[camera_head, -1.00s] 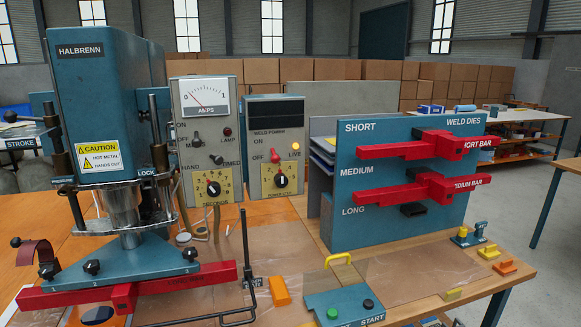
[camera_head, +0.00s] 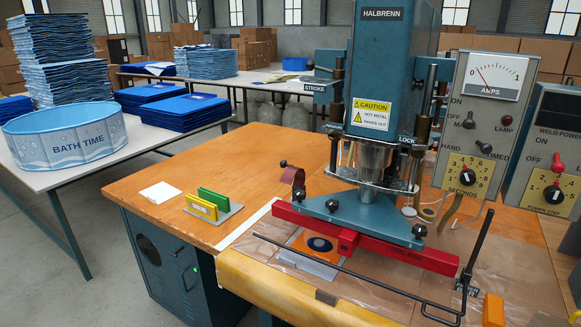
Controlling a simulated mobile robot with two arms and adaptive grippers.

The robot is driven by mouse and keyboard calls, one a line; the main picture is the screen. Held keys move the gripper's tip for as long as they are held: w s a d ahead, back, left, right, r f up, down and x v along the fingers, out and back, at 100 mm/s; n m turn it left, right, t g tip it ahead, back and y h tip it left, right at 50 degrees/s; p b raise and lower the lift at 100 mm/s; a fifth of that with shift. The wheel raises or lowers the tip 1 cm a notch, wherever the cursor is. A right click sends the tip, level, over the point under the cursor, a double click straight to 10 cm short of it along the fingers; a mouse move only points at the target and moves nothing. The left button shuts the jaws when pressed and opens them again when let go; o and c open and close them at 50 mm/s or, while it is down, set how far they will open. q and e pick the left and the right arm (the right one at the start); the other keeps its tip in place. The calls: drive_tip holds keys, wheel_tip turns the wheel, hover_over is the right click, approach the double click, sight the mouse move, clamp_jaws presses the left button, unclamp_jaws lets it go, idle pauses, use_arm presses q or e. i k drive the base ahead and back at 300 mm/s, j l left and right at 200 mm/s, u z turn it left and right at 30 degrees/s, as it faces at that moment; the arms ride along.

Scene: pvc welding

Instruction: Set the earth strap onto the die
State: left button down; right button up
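The die is a long red bar (camera_head: 425,257) fixed under that plate, slanting down to the right. The press (camera_head: 388,75) stands over it with its head raised above the work area. An orange piece with a dark oval (camera_head: 319,244) lies under the bar. Neither of my grippers shows in this view.
A thin black rod frame (camera_head: 370,283) runs in front of the die. A yellow roll (camera_head: 300,290) lies along the front edge. The control boxes (camera_head: 485,105) stand at right. Green and yellow blocks (camera_head: 207,205) sit on the left of the orange bench, with clear space around them.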

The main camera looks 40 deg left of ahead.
sight(292, 172)
drive_tip(key=u, duration=1.2)
drive_tip(key=i+j+z, duration=0.1)
drive_tip(key=i+j, duration=0.15)
drive_tip(key=j, duration=0.2)
drive_tip(key=i+j+z, duration=0.1)
drive_tip(key=i+j, duration=0.15)
drive_tip(key=j, duration=0.2)
drive_tip(key=i+j+z, duration=0.1)
drive_tip(key=i+j, duration=0.15)
drive_tip(key=j, duration=0.2)
drive_tip(key=i+j+z, duration=0.1)
drive_tip(key=j, duration=0.4)
drive_tip(key=i+j+z, duration=0.15)
drive_tip(key=i+j, duration=0.15)
drive_tip(key=j, duration=0.2)
drive_tip(key=i+j+z, duration=0.1)
drive_tip(key=j, duration=0.45)
drive_tip(key=i+j+z, duration=0.1)
drive_tip(key=i+j, duration=0.15)
drive_tip(key=j, duration=0.3)
drive_tip(key=i+j+z, duration=0.1)
drive_tip(key=j, duration=0.45)
